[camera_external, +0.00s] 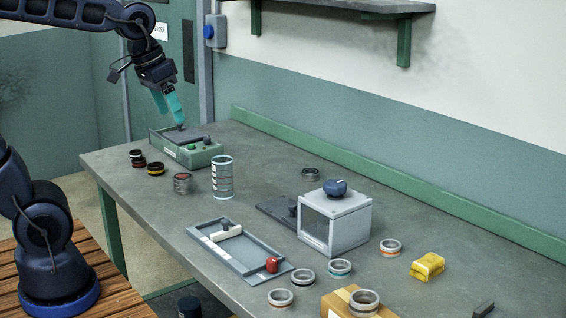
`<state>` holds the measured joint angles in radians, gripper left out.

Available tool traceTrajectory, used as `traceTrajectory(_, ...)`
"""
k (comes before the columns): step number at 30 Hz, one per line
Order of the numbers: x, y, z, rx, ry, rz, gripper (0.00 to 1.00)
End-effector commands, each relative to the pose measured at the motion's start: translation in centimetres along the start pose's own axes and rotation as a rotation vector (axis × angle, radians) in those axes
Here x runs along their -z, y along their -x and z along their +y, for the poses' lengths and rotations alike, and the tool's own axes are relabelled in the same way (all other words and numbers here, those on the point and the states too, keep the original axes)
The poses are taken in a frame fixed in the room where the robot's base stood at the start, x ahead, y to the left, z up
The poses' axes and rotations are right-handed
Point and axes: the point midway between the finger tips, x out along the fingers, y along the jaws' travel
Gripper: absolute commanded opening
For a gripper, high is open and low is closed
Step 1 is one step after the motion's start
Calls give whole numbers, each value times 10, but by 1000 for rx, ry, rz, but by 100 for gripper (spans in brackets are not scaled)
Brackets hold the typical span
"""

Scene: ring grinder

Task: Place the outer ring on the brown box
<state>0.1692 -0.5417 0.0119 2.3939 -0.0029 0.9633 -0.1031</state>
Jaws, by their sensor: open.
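The brown box (340,300) is at the bottom edge of the view, partly cut off. My gripper (176,113), with teal fingers, is open above the green machine at the table's far left end, well away from the brown box. No ring shows between its fingers.
The green machine (190,153) stands below my gripper. Dark rings (155,169), a tall striped cylinder (222,177), a grey tray (240,252), a grey cube with a blue knob (337,222) and a yellow package (427,266) stand on the table. The table's right side is mostly clear.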

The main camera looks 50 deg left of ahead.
Motion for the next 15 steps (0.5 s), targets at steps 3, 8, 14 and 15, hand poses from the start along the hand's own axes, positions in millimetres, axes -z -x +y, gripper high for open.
traceTrajectory(3, -31, 5, -22, 21, 23, 34, 73)
traceTrajectory(8, -62, 6, -39, 45, 37, 63, 73)
traceTrajectory(14, -79, 5, -46, 59, 43, 77, 73)
traceTrajectory(15, -79, 5, -46, 60, 43, 78, 73)
